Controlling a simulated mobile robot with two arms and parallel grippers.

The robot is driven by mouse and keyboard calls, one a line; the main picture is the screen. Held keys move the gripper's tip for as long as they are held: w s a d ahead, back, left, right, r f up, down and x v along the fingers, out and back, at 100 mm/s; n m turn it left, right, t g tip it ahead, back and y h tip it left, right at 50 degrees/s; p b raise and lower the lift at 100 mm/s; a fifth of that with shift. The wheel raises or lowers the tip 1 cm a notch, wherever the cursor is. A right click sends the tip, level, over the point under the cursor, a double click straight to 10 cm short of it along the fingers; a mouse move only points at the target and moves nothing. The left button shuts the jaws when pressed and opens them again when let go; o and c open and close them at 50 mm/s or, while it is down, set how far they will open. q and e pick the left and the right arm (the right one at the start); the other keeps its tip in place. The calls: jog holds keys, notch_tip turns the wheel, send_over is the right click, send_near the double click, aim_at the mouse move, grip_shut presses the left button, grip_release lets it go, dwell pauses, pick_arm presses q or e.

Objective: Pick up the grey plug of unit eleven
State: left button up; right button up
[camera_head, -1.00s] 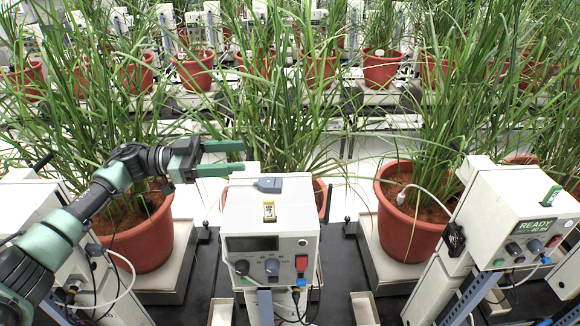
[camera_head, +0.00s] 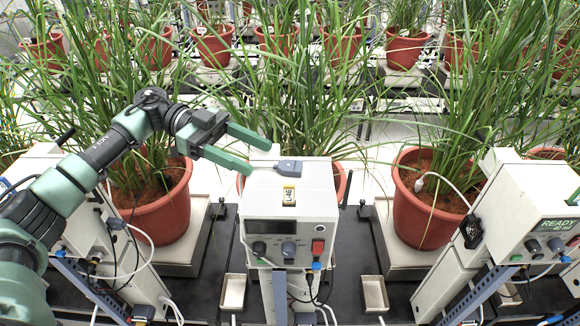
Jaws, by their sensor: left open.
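A grey plug (camera_head: 288,167) lies on top of the white middle unit (camera_head: 290,212), near its back edge. The fingertips are just left of the plug in the picture. I cannot tell their exact height above the unit's top. My right gripper is not in view.
Potted plants in red pots stand left (camera_head: 160,212) and right (camera_head: 425,212) of the unit, their leaves hanging near my gripper. Another white unit (camera_head: 528,215) showing READY is at the right. Small trays (camera_head: 233,292) lie in front. A blue-grey plug (camera_head: 12,183) is at far left.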

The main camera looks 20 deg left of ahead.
aim_at(288, 164)
pick_arm(q)
jog(key=x, duration=0.2)
jog(key=b+x, duration=0.1)
jog(key=x, duration=0.1)
jog(key=r+x, duration=0.1)
jog(key=x, duration=0.1)
jog(key=shift+w+d+b, duration=0.15)
jog(key=shift+w+b, duration=0.15)
jog(key=shift+w, duration=0.1)
grip_shut()
